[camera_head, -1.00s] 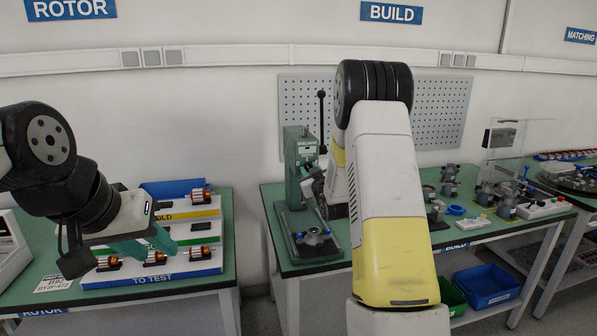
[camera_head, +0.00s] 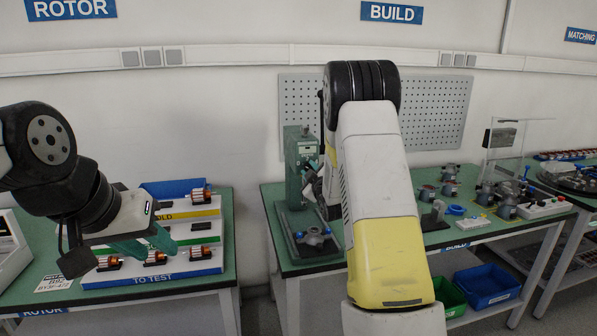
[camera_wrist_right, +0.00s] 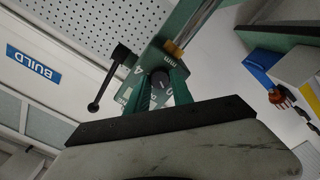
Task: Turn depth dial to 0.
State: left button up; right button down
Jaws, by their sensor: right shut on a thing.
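The green press (camera_head: 293,165) stands at the left end of the build table. Its depth dial is hidden behind my right arm in the head view.
The press's black lever with a ball end (camera_wrist_right: 94,106) sticks out close to my right fingers. Rotors on the to-test rack (camera_head: 150,281) lie below my left gripper. Motor housings and a clear guard (camera_head: 505,145) stand right of my right arm.

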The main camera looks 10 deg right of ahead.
dwell(0.3)
jog(key=c, duration=1.1)
grip_release()
jog(key=s, duration=0.7)
jog(key=shift+s+d, duration=0.1)
jog(key=shift+s, duration=0.3)
